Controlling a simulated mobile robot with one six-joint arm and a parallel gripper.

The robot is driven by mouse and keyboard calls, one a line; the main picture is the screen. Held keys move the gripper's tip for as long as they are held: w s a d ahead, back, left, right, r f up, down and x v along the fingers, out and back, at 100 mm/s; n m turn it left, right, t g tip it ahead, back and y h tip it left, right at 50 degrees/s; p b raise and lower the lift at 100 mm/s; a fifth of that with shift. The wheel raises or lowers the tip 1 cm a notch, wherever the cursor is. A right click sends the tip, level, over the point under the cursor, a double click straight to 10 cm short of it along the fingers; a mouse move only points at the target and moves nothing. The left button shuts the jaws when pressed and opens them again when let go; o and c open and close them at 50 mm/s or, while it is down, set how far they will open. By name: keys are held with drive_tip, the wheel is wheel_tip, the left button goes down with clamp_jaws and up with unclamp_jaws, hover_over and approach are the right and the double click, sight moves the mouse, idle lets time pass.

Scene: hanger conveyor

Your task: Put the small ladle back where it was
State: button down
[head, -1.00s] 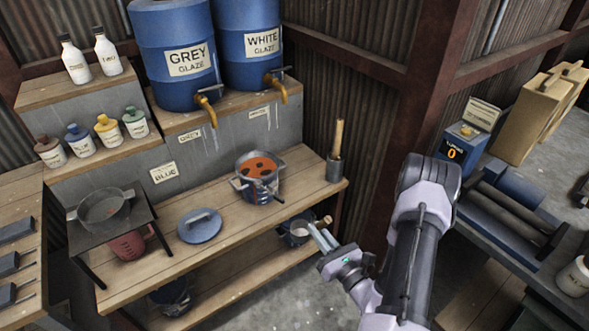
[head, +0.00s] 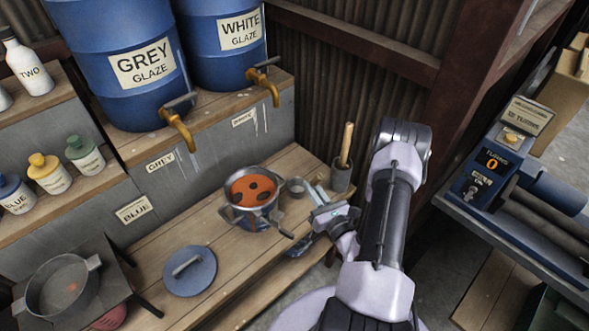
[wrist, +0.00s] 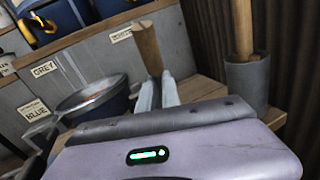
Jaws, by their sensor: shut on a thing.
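My gripper (head: 320,197) is shut on the small ladle, beside the workbench's right end. In the head view the ladle's small grey cup (head: 295,186) shows just left of the fingertips, right of the pot. In the wrist view its wooden handle (wrist: 148,45) stands up, slightly tilted, between the two fingers (wrist: 157,92); the cup is hidden there. A grey canister (head: 342,178) holding an upright wooden handle (head: 347,143) stands just right of the gripper; it also shows in the wrist view (wrist: 246,85).
A metal pot (head: 240,214) of orange glaze stands on the wooden bench (head: 165,240). A blue lid (head: 190,270) lies to its left front. A pan (head: 57,284) rests on a dark stand. Blue glaze barrels with taps (head: 179,127) stand behind. A counter box (head: 493,165) is at right.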

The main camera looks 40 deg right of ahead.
drive_tip(key=w+d+f+b, duration=0.1)
drive_tip(key=w, duration=0.2)
drive_tip(key=w+d+f+b, duration=0.1)
drive_tip(key=w+d+f, duration=0.1)
drive_tip(key=w, duration=0.1)
drive_tip(key=w+d+f+b, duration=0.2)
drive_tip(key=w, duration=0.2)
drive_tip(key=shift+r, duration=0.2)
drive_tip(key=shift+f, duration=0.2)
drive_tip(key=c, duration=1.6)
unclamp_jaws()
drive_tip(key=shift+o, duration=0.2)
drive_tip(key=shift+r, duration=0.1)
